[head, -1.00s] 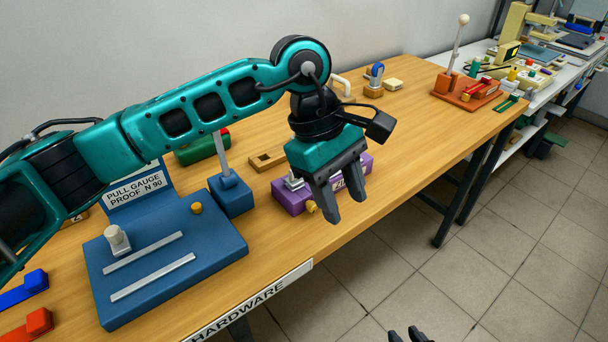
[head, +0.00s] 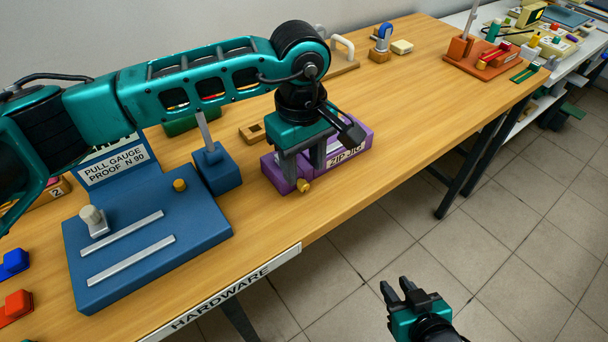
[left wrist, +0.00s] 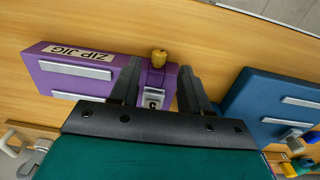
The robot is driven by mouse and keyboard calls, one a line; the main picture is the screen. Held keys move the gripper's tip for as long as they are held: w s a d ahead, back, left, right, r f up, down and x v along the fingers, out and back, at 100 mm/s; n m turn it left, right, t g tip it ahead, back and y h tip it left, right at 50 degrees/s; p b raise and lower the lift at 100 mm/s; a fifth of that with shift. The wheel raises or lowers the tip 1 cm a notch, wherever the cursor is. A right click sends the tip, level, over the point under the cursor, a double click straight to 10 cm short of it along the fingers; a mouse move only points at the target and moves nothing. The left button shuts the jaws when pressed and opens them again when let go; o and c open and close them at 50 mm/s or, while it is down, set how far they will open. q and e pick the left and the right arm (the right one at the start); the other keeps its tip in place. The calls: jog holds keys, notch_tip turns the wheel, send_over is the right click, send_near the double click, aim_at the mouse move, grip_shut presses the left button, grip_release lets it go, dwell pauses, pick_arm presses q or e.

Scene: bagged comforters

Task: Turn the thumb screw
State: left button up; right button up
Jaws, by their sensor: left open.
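A brass thumb screw (head: 303,186) sticks out of the front of the purple zip jig (head: 356,153). In the left wrist view, the thumb screw (left wrist: 159,58) lies between my finger ends. My left gripper (head: 303,174) points down over the jig's left end, its jaws apart on either side of the screw and a grey tab marked 5 (left wrist: 153,98). I see no clear contact. My right gripper (head: 395,285) is open and empty over the floor.
The blue pull gauge (head: 150,245) stands left of the jig, with its own yellow knob (head: 180,185). A wooden block with a hole (head: 252,132) lies behind the jig. The wooden table (head: 270,220) is bare in front, down to its labelled edge.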

aim_at(304, 184)
pick_arm(q)
jog(key=shift+f, duration=2.15)
jog(key=shift+c, duration=0.2)
grip_shut()
